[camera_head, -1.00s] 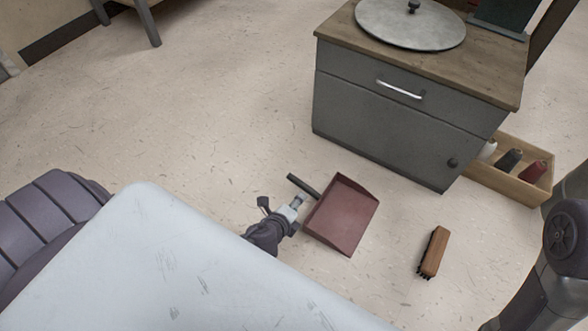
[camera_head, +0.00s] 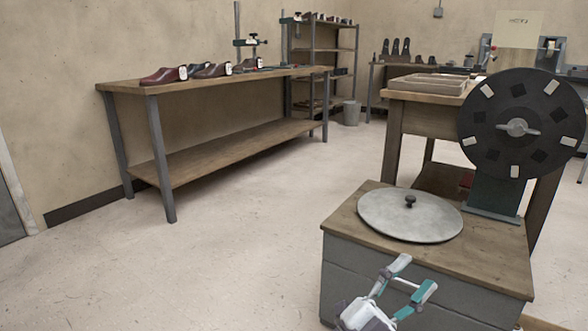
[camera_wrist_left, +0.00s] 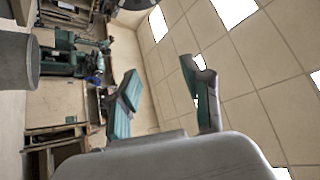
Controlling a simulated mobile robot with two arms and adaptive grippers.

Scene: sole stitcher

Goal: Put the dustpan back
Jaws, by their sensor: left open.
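The red dustpan is in neither current view. My left gripper (camera_head: 413,277) is raised in front of the grey cabinet (camera_head: 345,270), at the bottom of the head view. Its fingers are spread with nothing between them. In the left wrist view the two teal-and-grey fingers (camera_wrist_left: 160,75) also stand apart and empty, with ceiling panels behind. My right gripper is not in view.
A round metal lid (camera_head: 390,222) lies on the cabinet's wooden top (camera_head: 345,220), beside a machine with a large black disc (camera_head: 490,110). A long workbench (camera_head: 120,87) with shoes stands at the back left. The floor (camera_head: 240,240) between is clear.

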